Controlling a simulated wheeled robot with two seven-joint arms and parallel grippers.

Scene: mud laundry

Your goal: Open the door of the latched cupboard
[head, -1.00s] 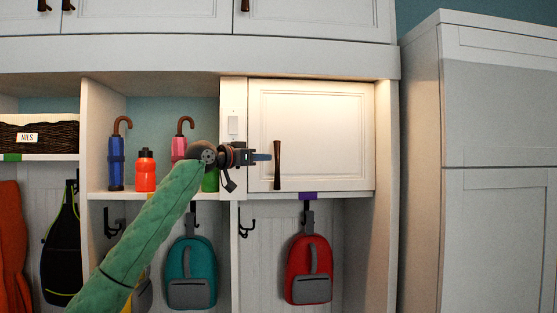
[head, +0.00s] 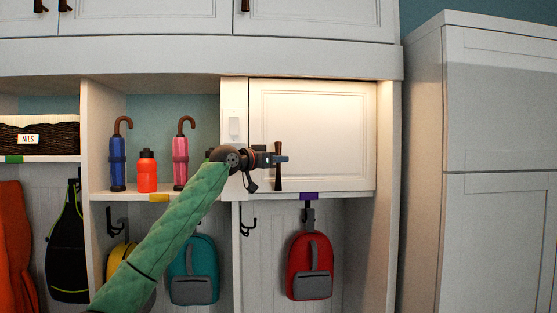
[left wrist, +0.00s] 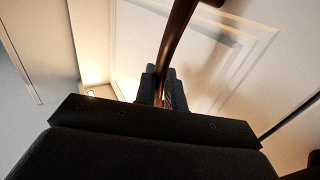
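The cupboard door (head: 325,125) is a white panel right of centre in the head view, and it looks shut in its frame. Its dark brown upright handle (head: 278,180) is near the door's left edge. My left gripper (head: 281,159) is at the middle of the handle and covers part of it. In the left wrist view, the handle (left wrist: 176,38) runs down between the two fingers of my left gripper (left wrist: 162,92), which sit close on both sides of it. The fingers look shut on the handle. My right gripper is not in view.
A small white plate (head: 235,127) is on the post left of the door. Bottles and umbrellas stand on the open shelf (head: 100,196) at left. A red backpack (head: 311,265) hangs below the cupboard. A tall white cabinet (head: 495,110) stands at right.

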